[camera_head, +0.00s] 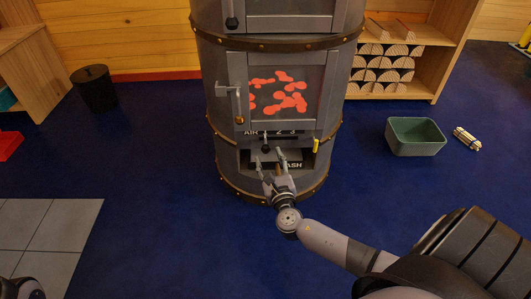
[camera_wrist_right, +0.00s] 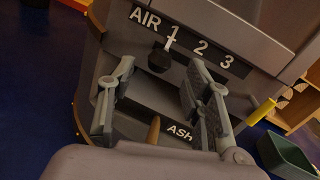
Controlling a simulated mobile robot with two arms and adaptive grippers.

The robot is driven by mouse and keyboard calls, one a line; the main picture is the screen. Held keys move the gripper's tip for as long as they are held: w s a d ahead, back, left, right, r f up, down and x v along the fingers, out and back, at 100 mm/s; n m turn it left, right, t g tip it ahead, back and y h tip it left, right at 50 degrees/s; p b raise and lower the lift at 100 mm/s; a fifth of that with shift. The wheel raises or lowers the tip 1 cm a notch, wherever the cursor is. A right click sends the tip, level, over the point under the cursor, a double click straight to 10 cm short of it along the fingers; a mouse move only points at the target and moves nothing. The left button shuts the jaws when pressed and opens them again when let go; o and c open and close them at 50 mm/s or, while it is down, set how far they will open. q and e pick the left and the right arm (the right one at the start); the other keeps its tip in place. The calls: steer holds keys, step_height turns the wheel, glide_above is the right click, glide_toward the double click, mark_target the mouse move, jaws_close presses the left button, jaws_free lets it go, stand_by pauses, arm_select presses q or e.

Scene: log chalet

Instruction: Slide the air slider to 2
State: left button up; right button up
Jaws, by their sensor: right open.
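The air slider's black knob (camera_wrist_right: 159,60) sits just below the 1 on the AIR 1 2 3 scale (camera_wrist_right: 200,45) of the stove. In the head view the knob (camera_head: 265,143) is small, on the stove's lower front. My right gripper (camera_head: 269,158) is open in front of the stove. In the wrist view its fingers (camera_wrist_right: 151,84) stand apart, with the knob beyond the gap between them. I cannot tell whether either finger touches anything.
The grey stove (camera_head: 203,60) has a glazed door with red glow. Below the scale is the ASH drawer (camera_wrist_right: 178,133); a yellow handle (camera_wrist_right: 261,111) juts out at right. A green tub (camera_head: 415,150) stands on the blue floor, clear in front.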

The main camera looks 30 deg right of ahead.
mark_target(267, 152)
steer(key=shift+b+x, duration=0.7)
steer(key=shift+x, duration=2.1)
steer(key=shift+c, duration=0.5)
jaws_close()
steer(key=shift+s, duration=0.1)
